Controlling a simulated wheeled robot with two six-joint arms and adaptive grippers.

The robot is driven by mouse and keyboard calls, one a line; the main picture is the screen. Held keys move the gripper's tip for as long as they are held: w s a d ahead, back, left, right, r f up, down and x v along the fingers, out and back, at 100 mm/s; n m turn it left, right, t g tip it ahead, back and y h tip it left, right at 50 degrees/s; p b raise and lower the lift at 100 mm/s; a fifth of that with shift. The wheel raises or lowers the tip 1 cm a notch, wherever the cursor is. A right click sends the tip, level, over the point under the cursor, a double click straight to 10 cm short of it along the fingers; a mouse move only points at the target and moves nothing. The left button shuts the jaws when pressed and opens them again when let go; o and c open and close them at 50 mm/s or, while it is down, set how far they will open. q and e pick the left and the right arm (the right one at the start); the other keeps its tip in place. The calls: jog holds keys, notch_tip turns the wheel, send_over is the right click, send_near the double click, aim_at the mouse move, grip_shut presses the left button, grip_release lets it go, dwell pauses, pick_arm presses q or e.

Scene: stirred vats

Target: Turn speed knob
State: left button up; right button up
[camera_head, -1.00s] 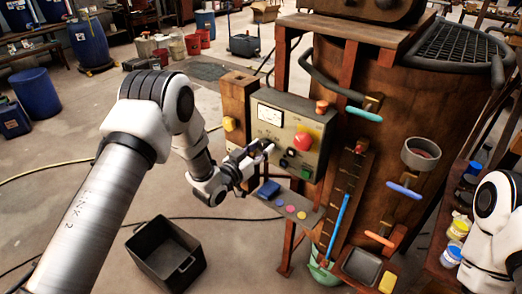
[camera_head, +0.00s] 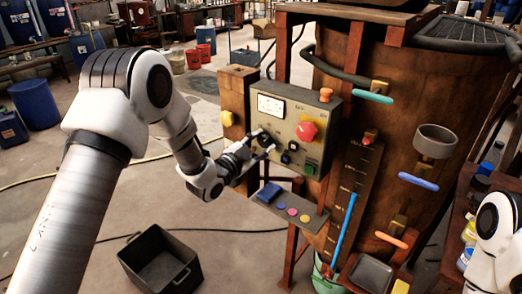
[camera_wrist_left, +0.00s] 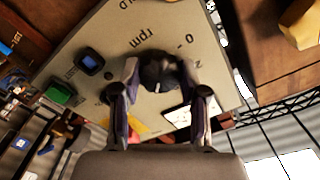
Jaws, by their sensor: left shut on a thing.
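The speed knob (camera_wrist_left: 159,72) is dark and round with a light pointer mark. It sits on the beige control panel (camera_head: 312,103), beside "rpm" and "0" markings in the left wrist view. My left gripper (camera_head: 262,147) is at the lower left of the panel. Its two fingers are on either side of the knob in the left wrist view (camera_wrist_left: 159,88), shut on it. In the head view the fingers largely hide the knob. My right arm shows at the right edge, but its gripper is out of view.
A red mushroom button (camera_head: 307,131), a green button (camera_head: 309,169) and a blue-black switch (camera_wrist_left: 89,62) are near the knob. A small shelf (camera_head: 318,217) with coloured discs is below. A wooden post (camera_head: 238,100) stands left of the panel.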

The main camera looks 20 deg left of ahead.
pick_arm(q)
jog(key=shift+m+b, duration=0.3)
jog(key=shift+m, duration=0.1)
jog(key=o, duration=1.1)
jog(key=shift+o, duration=0.2)
jog(key=shift+s, duration=0.1)
jog(key=v, duration=1.2)
